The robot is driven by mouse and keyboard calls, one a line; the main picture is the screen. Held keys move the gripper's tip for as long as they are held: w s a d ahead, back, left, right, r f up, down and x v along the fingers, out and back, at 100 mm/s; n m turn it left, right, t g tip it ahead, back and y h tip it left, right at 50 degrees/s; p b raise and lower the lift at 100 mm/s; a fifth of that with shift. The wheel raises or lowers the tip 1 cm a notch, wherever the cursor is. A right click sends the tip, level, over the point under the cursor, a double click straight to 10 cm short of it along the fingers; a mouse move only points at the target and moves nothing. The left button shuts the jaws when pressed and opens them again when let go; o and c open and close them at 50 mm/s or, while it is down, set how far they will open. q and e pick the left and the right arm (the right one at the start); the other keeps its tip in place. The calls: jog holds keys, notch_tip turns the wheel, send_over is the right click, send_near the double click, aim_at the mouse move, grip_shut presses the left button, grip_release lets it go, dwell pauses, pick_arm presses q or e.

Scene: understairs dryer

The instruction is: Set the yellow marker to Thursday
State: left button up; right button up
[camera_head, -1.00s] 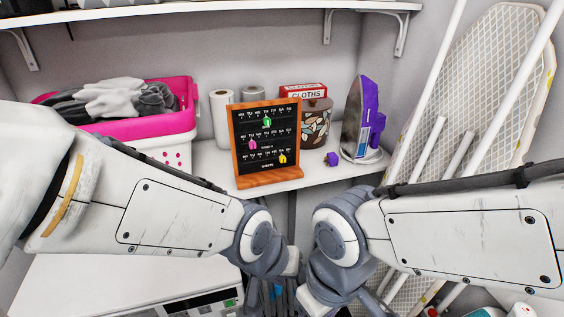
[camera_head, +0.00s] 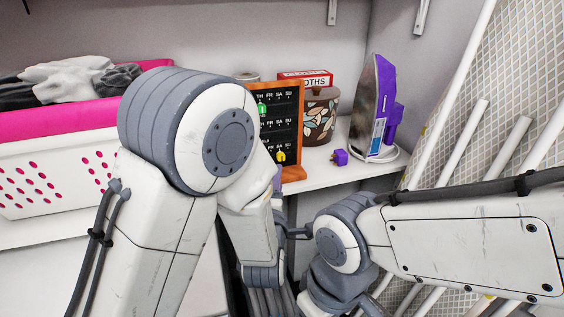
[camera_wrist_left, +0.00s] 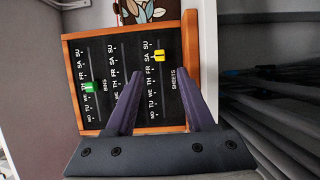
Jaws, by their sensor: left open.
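The dark weekday board (camera_head: 291,128) with an orange frame stands on the shelf, partly hidden by my left arm in the head view. In the left wrist view the board (camera_wrist_left: 193,40) appears turned sideways. The yellow marker (camera_wrist_left: 159,55) sits by SA on the SHEETS row; it also shows in the head view (camera_head: 281,156). A green marker (camera_wrist_left: 90,87) is near TH on the BINS row. The middle row's marker is hidden. My left gripper (camera_wrist_left: 160,65) is open and empty, its fingers in front of the board and below the yellow marker in the picture. My right gripper is not visible.
Right of the board are a patterned canister (camera_head: 320,116), a red CLOTHS box (camera_head: 305,79), a purple cube (camera_head: 339,157) and a purple iron (camera_head: 378,105). A pink-rimmed laundry basket (camera_head: 50,175) is at left. An ironing board (camera_head: 520,90) leans at right.

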aim_at(281, 159)
pick_arm(q)
jog(key=w+p, duration=0.1)
jog(key=w, duration=0.7)
jog(key=shift+w+d+p, duration=0.2)
jog(key=shift+w+p, duration=0.1)
jog(key=shift+p, duration=0.1)
grip_shut()
dwell(0.9)
